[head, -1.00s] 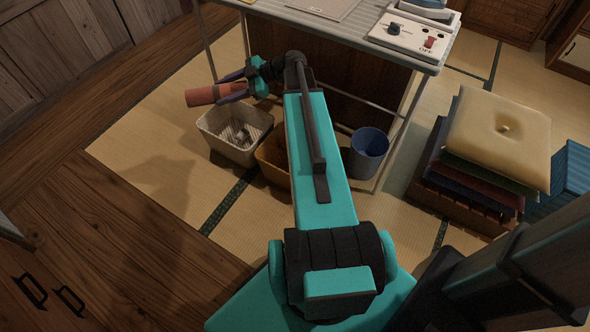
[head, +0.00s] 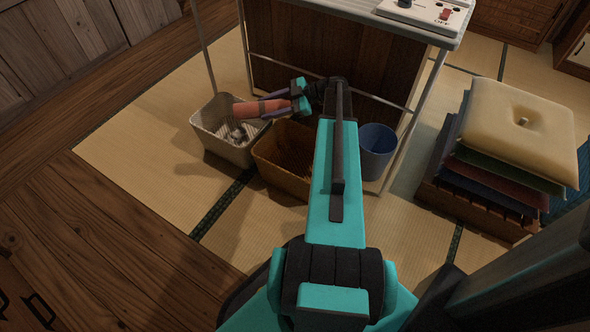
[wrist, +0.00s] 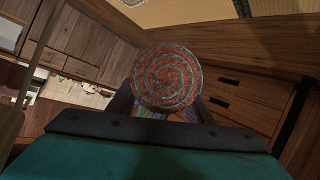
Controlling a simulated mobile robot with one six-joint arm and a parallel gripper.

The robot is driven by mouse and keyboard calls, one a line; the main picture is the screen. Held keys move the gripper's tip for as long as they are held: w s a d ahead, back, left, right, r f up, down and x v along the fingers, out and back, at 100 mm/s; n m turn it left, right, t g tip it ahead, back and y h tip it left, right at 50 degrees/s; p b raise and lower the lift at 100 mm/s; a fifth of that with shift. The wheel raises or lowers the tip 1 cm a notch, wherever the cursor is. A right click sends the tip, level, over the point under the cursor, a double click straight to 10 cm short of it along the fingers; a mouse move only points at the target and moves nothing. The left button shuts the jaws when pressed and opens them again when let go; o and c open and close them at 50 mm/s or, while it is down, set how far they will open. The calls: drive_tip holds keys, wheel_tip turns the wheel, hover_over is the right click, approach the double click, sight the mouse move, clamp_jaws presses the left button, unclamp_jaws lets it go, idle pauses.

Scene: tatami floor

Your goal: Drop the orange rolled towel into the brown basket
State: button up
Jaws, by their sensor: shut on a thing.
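The orange rolled towel (head: 258,108) is held level in my gripper (head: 278,105). In the head view it lies above the gap between the white basket and the brown basket, its free end pointing left over the white basket. In the wrist view the towel's spiral end (wrist: 167,78) faces the camera between the fingers. The brown basket (head: 268,172) stands on the tatami below and to the right of the towel. My arm hides part of its right side. Its visible inside looks empty.
A white basket (head: 218,148) with some contents stands left of the brown one. A blue bin (head: 375,150) stands to the right, by a leg of the table (head: 440,38). Stacked cushions (head: 515,130) are farther right. Open tatami lies at left.

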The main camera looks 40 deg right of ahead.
drive_tip(key=s+d+f+b, duration=0.4)
drive_tip(key=d+f+b, duration=0.2)
drive_tip(key=f, duration=0.3)
drive_tip(key=s+d+f+b, duration=0.4)
drive_tip(key=d+f+b, duration=0.2)
drive_tip(key=f, duration=0.3)
drive_tip(key=shift+s+f+m+t+h+b, duration=0.25)
drive_tip(key=shift+f+m+t+h+b, duration=0.05)
drive_tip(key=shift+f+m+t, duration=0.1)
drive_tip(key=shift+f+b, duration=0.45)
drive_tip(key=shift+f, duration=2.55)
drive_tip(key=o, duration=1.2)
drive_tip(key=shift+r, duration=0.15)
